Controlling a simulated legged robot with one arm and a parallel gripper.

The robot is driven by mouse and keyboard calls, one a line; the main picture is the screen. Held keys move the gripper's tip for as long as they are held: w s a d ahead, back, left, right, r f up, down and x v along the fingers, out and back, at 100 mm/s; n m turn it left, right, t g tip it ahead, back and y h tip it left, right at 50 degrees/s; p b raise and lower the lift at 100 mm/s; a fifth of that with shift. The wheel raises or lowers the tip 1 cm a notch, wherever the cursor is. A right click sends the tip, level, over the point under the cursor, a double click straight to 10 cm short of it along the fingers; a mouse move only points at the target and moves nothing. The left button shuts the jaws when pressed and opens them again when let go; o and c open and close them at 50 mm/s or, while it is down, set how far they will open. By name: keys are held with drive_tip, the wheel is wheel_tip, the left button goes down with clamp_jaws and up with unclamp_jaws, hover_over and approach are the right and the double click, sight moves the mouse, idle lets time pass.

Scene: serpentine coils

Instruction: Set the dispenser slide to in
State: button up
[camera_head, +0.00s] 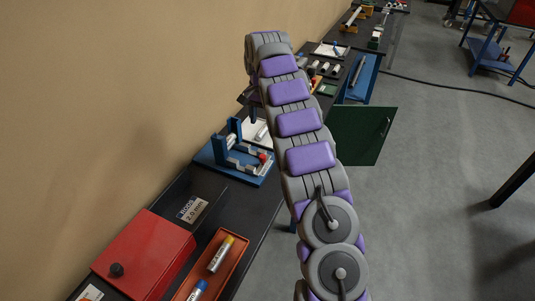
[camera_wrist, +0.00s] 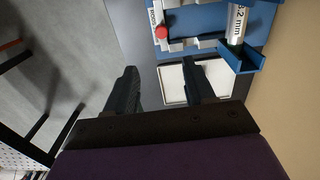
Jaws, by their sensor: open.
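The dispenser is a blue base with uprights (camera_head: 215,152) on the dark bench, left of my arm in the head view. Its pale slide (camera_head: 240,163) carries a red knob (camera_head: 263,157) at the end toward the bench's front edge. In the wrist view the red knob (camera_wrist: 161,32) shows at the top centre, beside pale slide parts (camera_wrist: 180,45) and a labelled cylinder (camera_wrist: 237,22). My gripper (camera_wrist: 160,70) is open and empty, its fingertips apart from the knob. I cannot tell the slide's exact setting. My arm hides most of the gripper in the head view.
A white tray (camera_wrist: 215,73) lies beside the dispenser, beyond one finger. A red box (camera_head: 145,252) and an orange tray (camera_head: 232,262) with cylinders stand on the near bench. A green panel (camera_head: 362,135) stands out from the bench front. Grey floor right is mostly open.

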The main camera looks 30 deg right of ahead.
sight(263, 156)
wheel_tip(263, 156, down, 18)
drive_tip(key=shift+w+d+r+b, duration=0.1)
drive_tip(key=shift+w+b, duration=0.05)
drive_tip(key=shift+b, duration=0.95)
drive_tip(key=shift+c, duration=0.3)
clamp_jaws()
